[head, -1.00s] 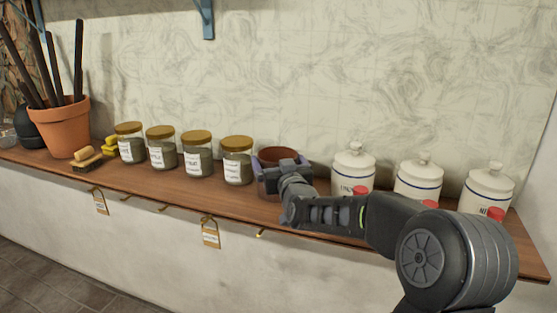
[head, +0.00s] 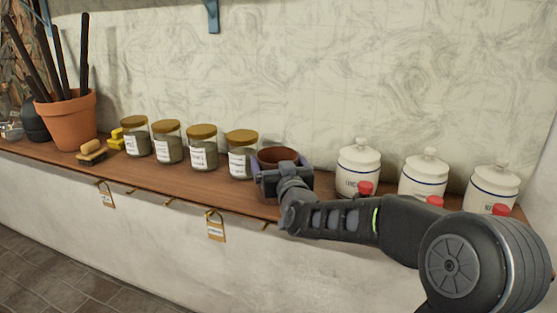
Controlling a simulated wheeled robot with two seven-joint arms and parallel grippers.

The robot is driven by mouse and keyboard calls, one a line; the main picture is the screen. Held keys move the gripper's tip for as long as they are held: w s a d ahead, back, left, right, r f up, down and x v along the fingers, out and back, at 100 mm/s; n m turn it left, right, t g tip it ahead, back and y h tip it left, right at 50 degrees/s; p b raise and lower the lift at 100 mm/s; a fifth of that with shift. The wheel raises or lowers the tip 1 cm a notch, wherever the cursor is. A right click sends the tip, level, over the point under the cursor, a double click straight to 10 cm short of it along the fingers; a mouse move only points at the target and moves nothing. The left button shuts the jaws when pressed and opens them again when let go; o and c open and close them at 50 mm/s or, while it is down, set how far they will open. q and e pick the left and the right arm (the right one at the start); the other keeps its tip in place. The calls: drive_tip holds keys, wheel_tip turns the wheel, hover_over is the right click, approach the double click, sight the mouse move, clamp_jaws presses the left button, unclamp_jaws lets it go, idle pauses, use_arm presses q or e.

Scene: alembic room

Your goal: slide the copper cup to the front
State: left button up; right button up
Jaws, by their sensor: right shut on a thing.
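The copper cup (head: 278,155) stands on the wooden shelf (head: 200,186), between the row of glass jars and the white canisters. Its reddish-brown rim and inside show above my gripper; its lower front is hidden. My right gripper (head: 282,168) is shut on the copper cup, with a finger at each side of it. My right arm reaches in from the lower right, in front of the shelf. My left gripper is not in view.
Several lidded glass jars (head: 242,160) stand left of the cup, the nearest close beside it. White canisters (head: 357,170) with red-topped things (head: 365,188) before them stand to the right. A brush (head: 92,150) and terracotta pot (head: 70,123) are farther left. Tags (head: 215,228) hang from the front edge.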

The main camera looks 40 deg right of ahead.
drive_tip(key=shift+s+a, duration=0.75)
drive_tip(key=shift+a, duration=0.3)
drive_tip(key=o, duration=1.4)
drive_tip(key=shift+o, duration=0.2)
drive_tip(key=v, duration=0.7)
drive_tip(key=shift+s+a+b, duration=0.15)
drive_tip(key=shift+s+b, duration=0.2)
drive_tip(key=shift+s, duration=0.05)
